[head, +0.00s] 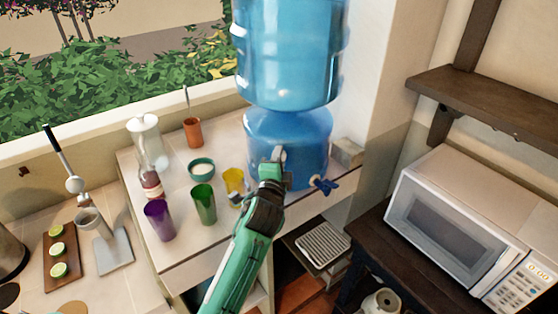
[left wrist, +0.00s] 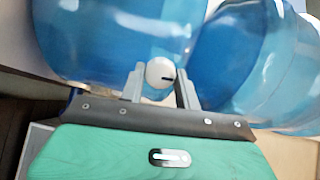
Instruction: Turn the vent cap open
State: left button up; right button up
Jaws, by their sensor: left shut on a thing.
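The white round vent cap (left wrist: 158,70) has a dark slot mark and sits on the blue lower tank (head: 310,135) of the water dispenser. My left gripper (head: 279,156) reaches the front of this tank. In the left wrist view, its two grey fingers (left wrist: 160,82) stand on either side of the cap, shut on it. In the head view the cap is hidden by the gripper. A large blue bottle (head: 290,50) stands on top of the tank. My right gripper is not in view.
A blue tap (head: 325,186) sticks out at the tank's lower right. A yellow cup (head: 233,180), a green cup (head: 204,204) and a purple cup (head: 159,220) stand left of my arm. A metal drip tray (head: 323,245) lies below. A microwave (head: 455,220) is at the right.

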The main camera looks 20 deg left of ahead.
pick_arm(q)
jog(key=o, duration=1)
jog(key=shift+c, duration=0.2)
jog(key=s+d+b, duration=0.1)
jog(key=s+b, duration=0.3)
jog(key=s, duration=0.9)
jog(key=shift+s+d+b, duration=0.3)
jog(key=shift+s+d, duration=0.05)
jog(key=shift+s, duration=0.05)
